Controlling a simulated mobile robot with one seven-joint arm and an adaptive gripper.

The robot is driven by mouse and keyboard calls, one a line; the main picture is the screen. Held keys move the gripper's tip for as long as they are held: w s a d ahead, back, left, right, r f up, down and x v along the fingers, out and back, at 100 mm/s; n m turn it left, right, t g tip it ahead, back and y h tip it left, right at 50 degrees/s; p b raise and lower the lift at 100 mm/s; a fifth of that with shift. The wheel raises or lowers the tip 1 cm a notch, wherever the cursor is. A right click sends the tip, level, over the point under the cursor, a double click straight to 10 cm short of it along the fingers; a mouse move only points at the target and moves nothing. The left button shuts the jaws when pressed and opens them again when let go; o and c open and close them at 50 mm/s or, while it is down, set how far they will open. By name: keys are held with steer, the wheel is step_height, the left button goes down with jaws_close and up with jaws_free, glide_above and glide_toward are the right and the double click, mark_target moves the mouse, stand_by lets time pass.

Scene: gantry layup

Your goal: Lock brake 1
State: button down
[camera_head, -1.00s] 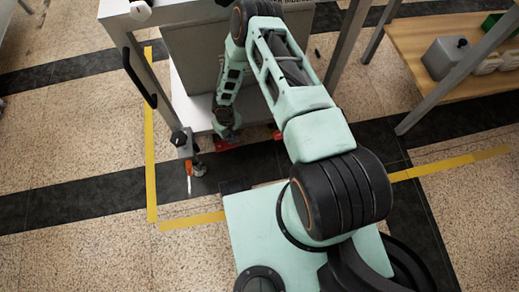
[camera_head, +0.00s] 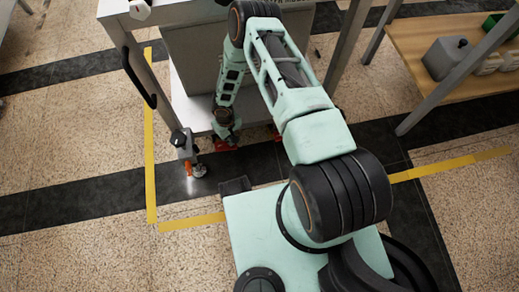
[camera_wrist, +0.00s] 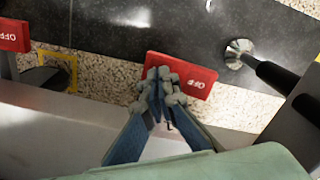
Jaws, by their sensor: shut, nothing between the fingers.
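A red pedal marked OFF (camera_wrist: 200,84) lies just beyond my fingertips in the wrist view. It also shows in the head view (camera_head: 222,147), low under the gantry table and partly behind my arm. My gripper (camera_wrist: 160,84) is shut and empty, its tips over the left part of this pedal; I cannot tell whether they touch it. A second red OFF pedal (camera_wrist: 12,36) is at the left edge of the wrist view. No brake number is readable.
A levelling foot (camera_wrist: 238,54) stands right of the pedal, with an orange piece (camera_head: 188,168) beside it in the head view. The table leg (camera_head: 140,65) is to the left. A wooden bench (camera_head: 415,45) is at the right. Open floor lies left.

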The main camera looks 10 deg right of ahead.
step_height(320, 180, up, 6)
steer(key=p, duration=0.3)
steer(key=shift+r+p, duration=0.15)
steer(key=shift+p, duration=0.15)
stand_by(0.5)
